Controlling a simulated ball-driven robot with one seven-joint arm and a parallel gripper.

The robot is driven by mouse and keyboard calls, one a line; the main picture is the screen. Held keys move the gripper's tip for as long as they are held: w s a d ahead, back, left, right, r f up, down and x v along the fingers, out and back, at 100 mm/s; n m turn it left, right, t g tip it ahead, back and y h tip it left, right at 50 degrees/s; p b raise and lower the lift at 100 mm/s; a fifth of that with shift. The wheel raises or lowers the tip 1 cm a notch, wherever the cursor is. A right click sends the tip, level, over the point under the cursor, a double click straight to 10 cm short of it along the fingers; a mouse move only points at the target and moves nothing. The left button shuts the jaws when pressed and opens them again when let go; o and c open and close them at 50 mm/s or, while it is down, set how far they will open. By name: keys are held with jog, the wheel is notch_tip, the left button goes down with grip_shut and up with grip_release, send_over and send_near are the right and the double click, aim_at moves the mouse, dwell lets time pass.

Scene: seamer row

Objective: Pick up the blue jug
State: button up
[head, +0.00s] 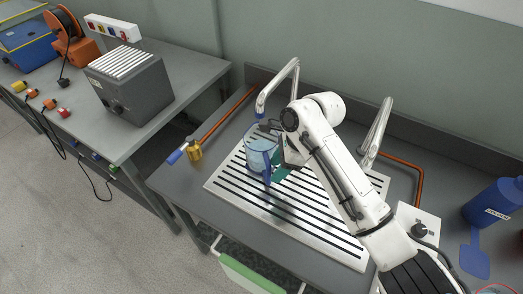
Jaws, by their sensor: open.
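The blue jug (260,155) is a translucent vessel standing upright on the slatted metal drain board (229,188), under a curved tap. Its darker blue handle (267,170) is on the near right side. My gripper (275,140) is at the jug's upper right, with the jaws open. My white arm comes in from the lower right and hides part of the jug's far right side. Whether the jaws touch the jug cannot be told from this view.
A curved white tap (291,72) rises behind the jug, and a second tap (378,130) stands right of my arm. A brass fitting (194,150) is at the left edge. A blue bottle (492,203) is far right. The near slats are clear.

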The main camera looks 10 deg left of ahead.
aim_at(270, 176)
jog(key=x, duration=0.5)
jog(key=shift+c, duration=0.2)
grip_shut()
dwell(0.5)
